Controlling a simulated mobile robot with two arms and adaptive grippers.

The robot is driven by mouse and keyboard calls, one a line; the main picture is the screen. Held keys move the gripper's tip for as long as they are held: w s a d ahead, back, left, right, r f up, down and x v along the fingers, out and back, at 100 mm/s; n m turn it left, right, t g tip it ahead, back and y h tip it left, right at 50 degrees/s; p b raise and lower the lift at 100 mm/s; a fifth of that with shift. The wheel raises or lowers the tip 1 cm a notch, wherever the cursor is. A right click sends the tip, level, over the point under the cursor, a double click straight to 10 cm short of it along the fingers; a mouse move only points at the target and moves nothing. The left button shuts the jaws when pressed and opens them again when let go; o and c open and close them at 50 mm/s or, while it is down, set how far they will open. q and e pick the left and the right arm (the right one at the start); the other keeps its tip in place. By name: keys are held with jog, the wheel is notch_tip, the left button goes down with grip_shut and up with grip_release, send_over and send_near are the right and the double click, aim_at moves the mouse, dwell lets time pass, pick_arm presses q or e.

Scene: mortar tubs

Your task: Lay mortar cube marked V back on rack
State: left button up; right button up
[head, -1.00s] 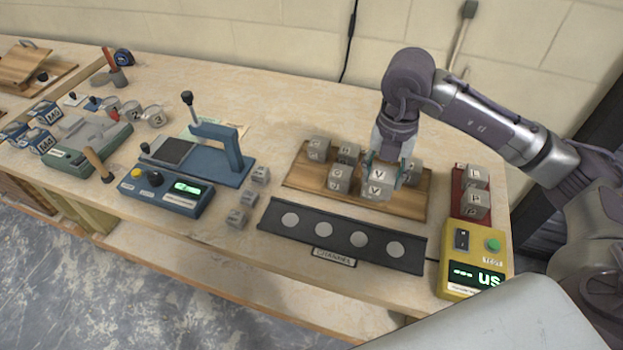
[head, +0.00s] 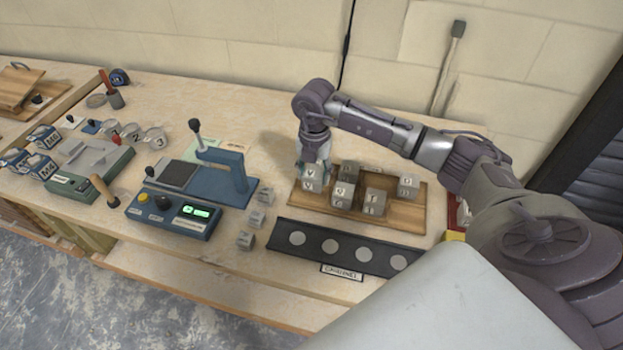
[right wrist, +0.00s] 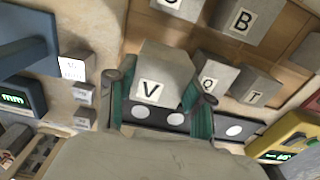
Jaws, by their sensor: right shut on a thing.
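My right gripper (head: 313,174) is at the left end of the wooden rack (head: 405,218), with its fingers shut on the grey mortar cube marked V (head: 310,185). In the right wrist view, this cube (right wrist: 163,72) sits between the two green-padded fingers, its V label facing the camera. I cannot tell whether its underside touches the rack. Other grey cubes stand on the rack to the right, among them the cube marked Q (right wrist: 214,80) and the cube marked T (right wrist: 252,86). My left gripper is not in view.
A dark channel strip (head: 340,249) with pale discs lies in front of the rack. Small cubes (head: 257,217) stand to the left, beside a blue press (head: 215,180).

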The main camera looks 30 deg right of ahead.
aim_at(313, 184)
jog(key=shift+w+a+f, duration=0.15)
jog(key=shift+w, duration=0.05)
notch_tip(313, 184, down, 3)
jog(key=shift+f+p, duration=0.15)
jog(key=shift+p, duration=0.55)
jog(key=shift+f, duration=0.3)
jog(key=shift+f, duration=0.2)
jog(key=o, duration=1.4)
jog(key=shift+r, duration=0.1)
